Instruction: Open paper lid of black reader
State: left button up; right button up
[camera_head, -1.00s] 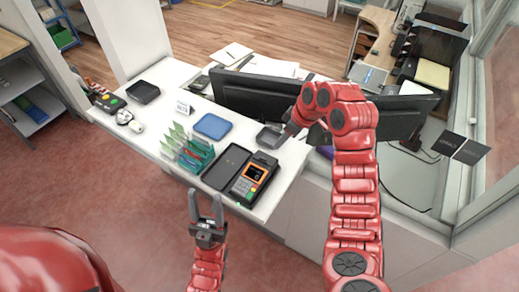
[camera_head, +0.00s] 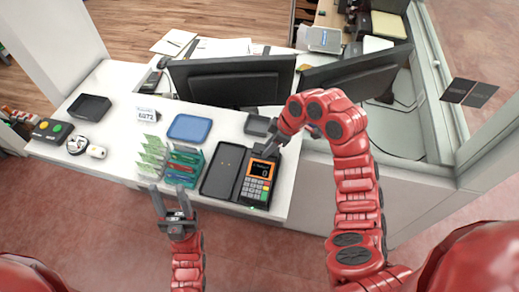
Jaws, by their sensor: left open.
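The black reader (camera_head: 256,183) lies on the white counter near its front right, with an orange-framed screen and a keypad. Its paper lid is at its far end, partly hidden by my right gripper (camera_head: 266,152), so I cannot tell how the lid sits. My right gripper points down at that end; whether it touches the reader, and how its jaws stand, is unclear. My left gripper (camera_head: 168,190) is open and empty, in front of the counter, left of the reader.
A black tray (camera_head: 221,171) lies just left of the reader, beside a green card rack (camera_head: 182,165). A small dark tray (camera_head: 257,125) and monitors (camera_head: 230,82) stand behind. A blue tray (camera_head: 190,128) is further left. The counter's left middle (camera_head: 120,140) is fairly clear.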

jog(key=shift+w+a+f, duration=0.1)
jog(key=shift+a+f, duration=0.15)
jog(key=shift+f, duration=0.05)
jog(key=shift+d, duration=0.1)
grip_shut()
dwell(1.2)
